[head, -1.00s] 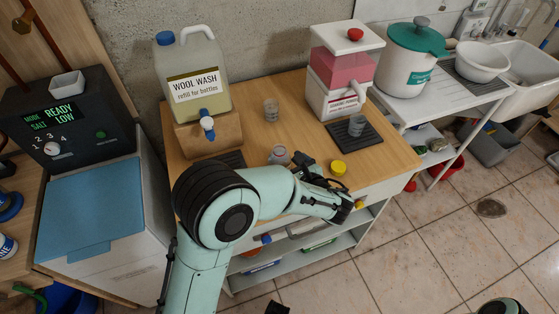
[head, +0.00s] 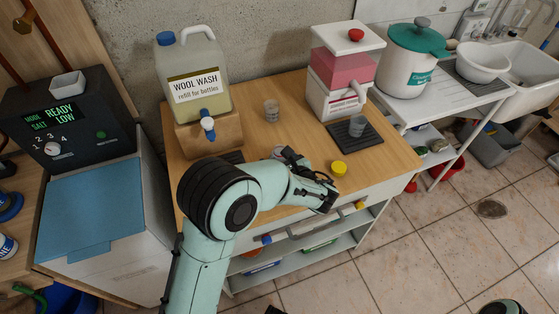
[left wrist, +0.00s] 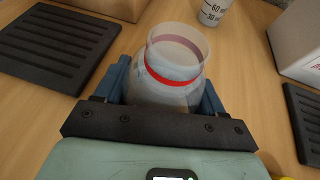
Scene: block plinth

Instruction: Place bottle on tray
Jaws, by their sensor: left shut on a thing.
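My left gripper (left wrist: 163,95) is shut around a clear, wide-mouthed bottle (left wrist: 172,68) with a red ring at its neck. The bottle looks upright and empty, close over the wooden table. In the head view my own arm hides most of the gripper and bottle. A dark ribbed tray (left wrist: 60,42) lies to the left of the bottle in the left wrist view; in the head view its edge (head: 233,157) shows below the wool wash tap. A second dark ribbed tray (head: 371,141) lies below the pink dispenser and bears a clear cup (head: 357,125). My right gripper is not in view.
The wool wash container (head: 192,80) stands on a wooden block (head: 208,138) at the back left. The pink dispenser (head: 340,75) stands at the back right. A clear measuring cup (head: 271,110) is between them. A yellow cap (head: 338,168) lies near the front edge.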

